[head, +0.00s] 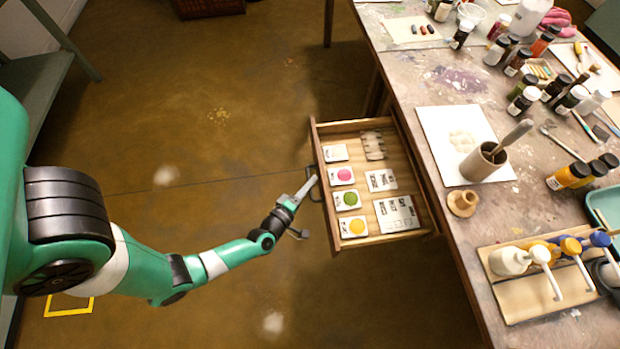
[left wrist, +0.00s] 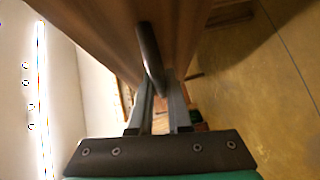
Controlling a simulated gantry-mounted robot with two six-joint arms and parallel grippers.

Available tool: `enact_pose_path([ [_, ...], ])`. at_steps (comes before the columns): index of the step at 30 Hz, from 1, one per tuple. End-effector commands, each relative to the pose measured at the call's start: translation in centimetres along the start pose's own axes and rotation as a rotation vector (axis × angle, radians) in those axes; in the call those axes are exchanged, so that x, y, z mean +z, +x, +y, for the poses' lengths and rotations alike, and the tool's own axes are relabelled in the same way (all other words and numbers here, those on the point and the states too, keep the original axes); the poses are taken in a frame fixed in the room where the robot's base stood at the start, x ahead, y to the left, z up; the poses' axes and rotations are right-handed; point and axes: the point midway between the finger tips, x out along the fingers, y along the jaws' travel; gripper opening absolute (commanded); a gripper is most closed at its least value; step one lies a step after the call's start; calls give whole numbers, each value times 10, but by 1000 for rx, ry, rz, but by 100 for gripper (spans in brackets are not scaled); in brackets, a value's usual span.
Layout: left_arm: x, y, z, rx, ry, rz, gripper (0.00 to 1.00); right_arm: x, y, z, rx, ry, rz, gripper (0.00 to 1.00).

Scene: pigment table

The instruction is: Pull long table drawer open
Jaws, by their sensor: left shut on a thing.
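The wooden drawer (head: 317,150) stands pulled out from the left side of the long table (head: 455,225). Its inside shows in the head view, with sample cards lying in it. The dark drawer handle (head: 314,200) is on the drawer's left-facing front. My left gripper (head: 308,186) is at this handle, shut on it. In the left wrist view the handle (left wrist: 149,52) runs down between the two fingers of my left gripper (left wrist: 162,100). The wooden drawer front (left wrist: 105,25) fills the top of that view. My right gripper is not in view.
The drawer holds cards with pink (head: 342,175), green (head: 346,199) and yellow (head: 353,226) dots. The tabletop carries bottles, a brush cup (head: 484,162) and a pump-bottle tray (head: 522,292). The floor (head: 220,130) left of the drawer is clear.

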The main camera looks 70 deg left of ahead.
Motion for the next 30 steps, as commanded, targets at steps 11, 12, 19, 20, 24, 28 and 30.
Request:
enact_pose_path([
  [11,1,-4,0,3,1,-14,0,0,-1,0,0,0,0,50],
  [12,1,-4,0,3,1,-14,0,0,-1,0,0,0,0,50],
  [19,1,-4,0,3,1,-14,28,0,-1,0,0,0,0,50],
  [20,1,-4,0,3,1,-14,28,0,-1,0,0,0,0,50],
  [24,1,-4,0,3,1,-14,28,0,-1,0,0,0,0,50],
  [28,1,-6,0,2,1,-15,28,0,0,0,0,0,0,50],
  [30,2,-11,1,1,2,-17,28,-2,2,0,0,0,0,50],
])
